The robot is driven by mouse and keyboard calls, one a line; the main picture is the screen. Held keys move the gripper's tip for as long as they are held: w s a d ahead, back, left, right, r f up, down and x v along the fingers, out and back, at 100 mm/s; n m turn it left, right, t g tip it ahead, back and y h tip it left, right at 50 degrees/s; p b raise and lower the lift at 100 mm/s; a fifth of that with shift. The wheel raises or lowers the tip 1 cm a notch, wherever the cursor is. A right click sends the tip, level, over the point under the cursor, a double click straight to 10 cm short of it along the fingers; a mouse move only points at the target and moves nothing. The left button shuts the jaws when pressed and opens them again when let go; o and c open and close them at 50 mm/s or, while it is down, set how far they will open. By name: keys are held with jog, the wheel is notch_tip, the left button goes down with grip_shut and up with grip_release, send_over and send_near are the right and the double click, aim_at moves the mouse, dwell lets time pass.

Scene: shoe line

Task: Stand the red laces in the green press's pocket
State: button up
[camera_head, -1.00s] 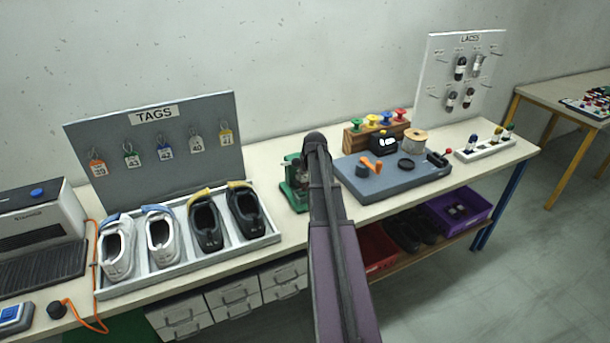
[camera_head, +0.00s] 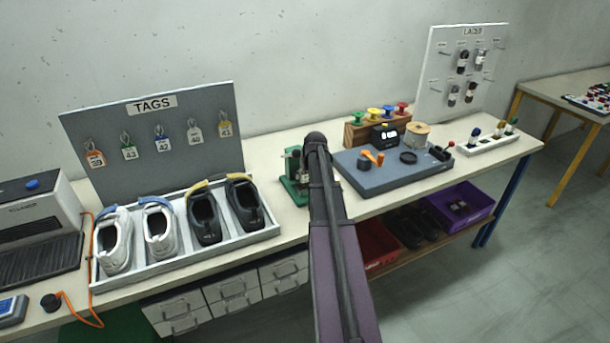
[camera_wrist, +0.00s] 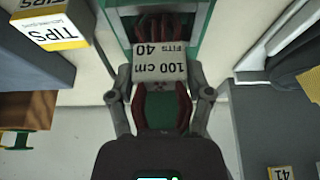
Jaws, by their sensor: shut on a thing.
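The red laces (camera_wrist: 160,65), a bundle with a white paper band reading "100 cm FITS 40", are between my gripper's fingers (camera_wrist: 160,98) in the wrist view. My gripper is shut on them. Red loops show above and below the band. The green press (camera_wrist: 117,32) is at the top of the wrist view, and the far end of the laces overlaps its green-framed opening. I cannot tell how deep they sit. In the head view the press (camera_head: 291,186) stands on the bench just left of my arm, partly covered by it; my gripper and the laces are hidden there.
A box marked "TIPS" (camera_wrist: 52,28) lies close at upper left in the wrist view. The shoe tray (camera_head: 185,258) is left of the press, the blue-grey work board (camera_head: 395,178) to its right. Bare bench shows at the right end (camera_head: 500,158).

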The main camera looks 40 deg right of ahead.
jog(key=o, duration=1)
jog(key=shift+s, duration=0.1)
dwell(0.5)
